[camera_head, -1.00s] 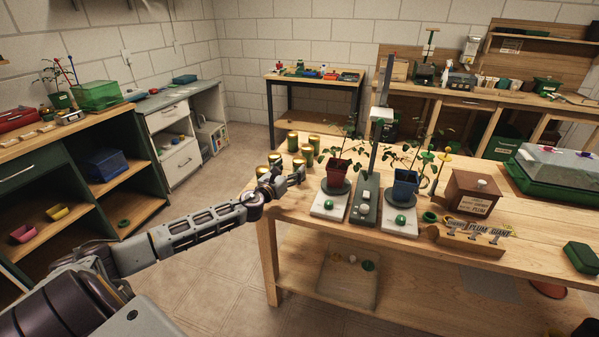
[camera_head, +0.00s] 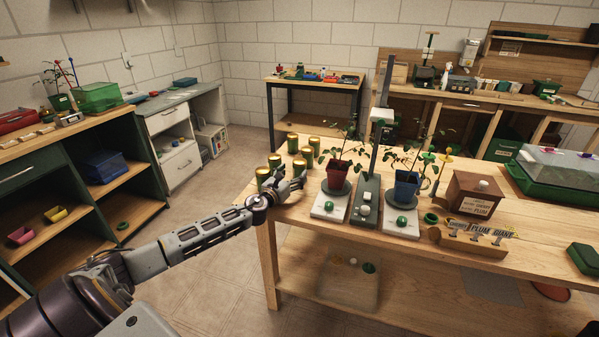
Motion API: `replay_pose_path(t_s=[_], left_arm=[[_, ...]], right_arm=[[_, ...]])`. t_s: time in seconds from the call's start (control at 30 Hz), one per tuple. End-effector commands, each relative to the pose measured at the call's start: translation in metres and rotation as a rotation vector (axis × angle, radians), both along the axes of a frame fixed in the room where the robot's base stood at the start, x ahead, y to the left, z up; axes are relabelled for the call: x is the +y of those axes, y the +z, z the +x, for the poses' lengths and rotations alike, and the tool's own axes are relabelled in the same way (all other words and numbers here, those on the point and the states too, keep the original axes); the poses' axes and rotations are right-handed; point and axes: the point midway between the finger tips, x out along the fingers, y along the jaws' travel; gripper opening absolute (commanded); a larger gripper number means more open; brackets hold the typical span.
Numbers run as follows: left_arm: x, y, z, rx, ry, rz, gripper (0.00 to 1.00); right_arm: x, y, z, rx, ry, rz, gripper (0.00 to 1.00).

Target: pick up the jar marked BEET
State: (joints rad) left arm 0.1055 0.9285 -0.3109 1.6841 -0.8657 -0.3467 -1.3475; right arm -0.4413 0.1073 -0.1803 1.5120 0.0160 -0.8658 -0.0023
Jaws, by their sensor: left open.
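Several green jars with gold lids (camera_head: 292,143) stand in a cluster at the left end of the wooden table (camera_head: 330,240). Their labels are too small to read, so I cannot tell which is marked BEET. My left gripper (camera_head: 298,184) is open at the near side of the cluster, close to the front jars (camera_head: 263,178). It partly covers the nearest jars, and I cannot tell whether it touches one. My right gripper is not in view.
Right of the jars stand a red pot plant (camera_head: 339,174), a blue pot plant (camera_head: 406,184) and a grey post stand (camera_head: 367,200). A wooden box (camera_head: 474,194) and a name-sign rack (camera_head: 470,241) are further right. Floor is clear at the left.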

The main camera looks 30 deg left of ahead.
Motion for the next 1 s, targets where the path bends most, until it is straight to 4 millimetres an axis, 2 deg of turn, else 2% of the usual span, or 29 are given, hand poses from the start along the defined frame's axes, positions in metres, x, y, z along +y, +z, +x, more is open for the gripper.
replay_pose_path(t_s=[0.37, 1.0], left_arm=[[0.000, 0.000, 0.003, 0.000, 0.000, 0.000, 0.74], [0.002, 0.000, 0.040, -0.001, 0.000, -0.001, 0.74]], right_arm=[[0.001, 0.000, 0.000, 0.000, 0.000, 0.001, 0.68], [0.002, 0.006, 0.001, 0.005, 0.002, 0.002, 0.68]])
